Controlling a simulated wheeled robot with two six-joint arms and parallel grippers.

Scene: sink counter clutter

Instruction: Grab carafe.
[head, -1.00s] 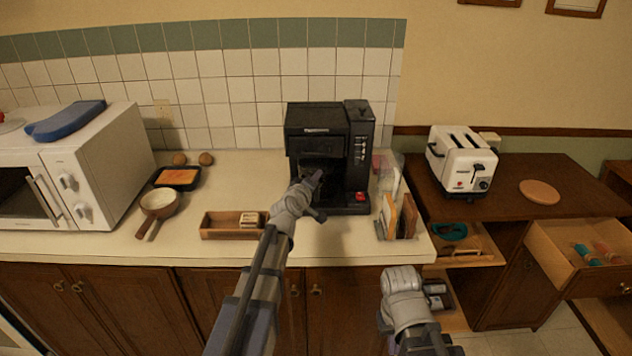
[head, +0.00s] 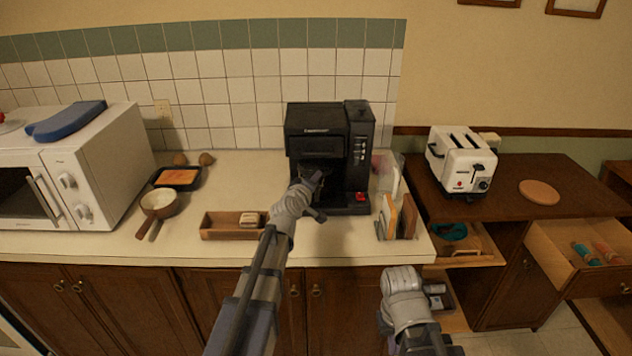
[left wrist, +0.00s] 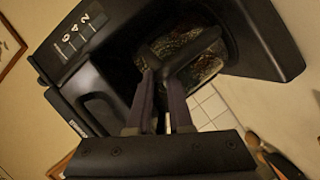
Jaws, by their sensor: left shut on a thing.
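The black coffee maker (head: 330,131) stands on the counter against the tiled wall. The carafe sits in its bay; in the head view it is dark and mostly hidden behind my left gripper (head: 316,187). In the left wrist view the carafe's glass (left wrist: 206,71) shows brownish reflections behind its black handle (left wrist: 196,50). The fingers of my left gripper (left wrist: 163,82) are shut on the handle. My right forearm and wrist show low in front of the counter, but the right gripper's fingers do not show.
A wooden tray (head: 222,233) with a small block sits left of the coffee maker, with a pan (head: 160,203) beyond it. A rack of boards (head: 396,219) stands close on the right. A microwave (head: 85,165) is far left; a toaster (head: 461,162) is on the side cabinet.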

